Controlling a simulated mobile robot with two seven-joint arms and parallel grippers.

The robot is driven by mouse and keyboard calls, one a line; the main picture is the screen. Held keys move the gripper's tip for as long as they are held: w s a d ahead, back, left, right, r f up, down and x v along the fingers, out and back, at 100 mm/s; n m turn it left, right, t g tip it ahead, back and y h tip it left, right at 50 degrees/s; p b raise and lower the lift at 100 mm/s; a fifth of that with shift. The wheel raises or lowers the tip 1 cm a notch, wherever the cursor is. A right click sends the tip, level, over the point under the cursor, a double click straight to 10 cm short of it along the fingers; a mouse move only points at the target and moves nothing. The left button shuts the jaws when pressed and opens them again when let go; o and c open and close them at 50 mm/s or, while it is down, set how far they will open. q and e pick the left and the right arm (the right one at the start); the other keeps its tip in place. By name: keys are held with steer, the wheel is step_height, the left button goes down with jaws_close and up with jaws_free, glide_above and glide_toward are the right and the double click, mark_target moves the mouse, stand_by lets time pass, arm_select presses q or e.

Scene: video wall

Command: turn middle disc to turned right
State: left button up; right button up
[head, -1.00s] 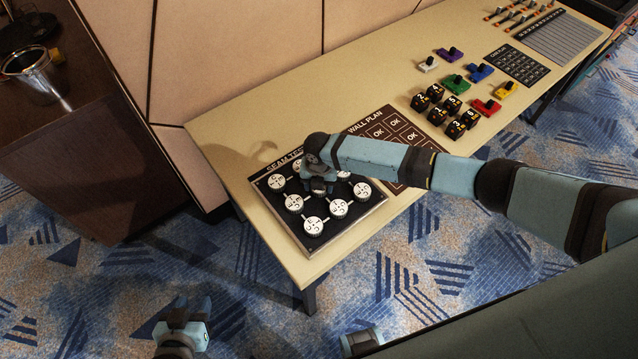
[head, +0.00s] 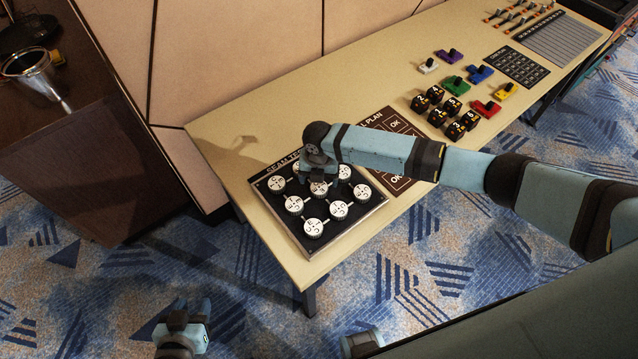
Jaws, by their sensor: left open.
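The dark board (head: 275,212) lies on the near left end of the table and bears rows of round white discs with dark marks. The middle disc (head: 319,188) shows just below my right gripper (head: 319,176). The arm comes in from the right, and the gripper points down over the board's centre. Its fingertips are small and partly hidden, so I cannot tell whether they touch the disc. The marking on the middle disc is too small to read. My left gripper (head: 196,322) is open and empty, low at the picture's bottom left, over the carpet and away from the board.
A brown wall plan card (head: 396,185) lies right of the board, partly under my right arm. Black numbered blocks (head: 437,116) and coloured switches (head: 455,85) stand farther along the table (head: 228,125). A dark cabinet with a metal cup (head: 32,70) stands at left.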

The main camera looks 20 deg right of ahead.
mark_target(319, 187)
step_height(319, 187, up, 10)
stand_by(0.3)
steer(key=shift+f, duration=0.15)
steer(key=s+a+f+m+t+y+p, duration=0.1)
steer(key=s+a+f+m+t+y, duration=0.45)
steer(key=s+a+m, duration=0.6)
steer(key=s+d+m+t+h+p, duration=0.2)
steer(key=s+d+m+t, duration=0.3)
steer(key=s+d+m, duration=0.8)
steer(key=d+m, duration=0.1)
steer(key=m, duration=0.2)
steer(key=shift+s+d+r, duration=0.15)
steer(key=shift+d+r, duration=0.2)
steer(key=shift+m+t, duration=0.25)
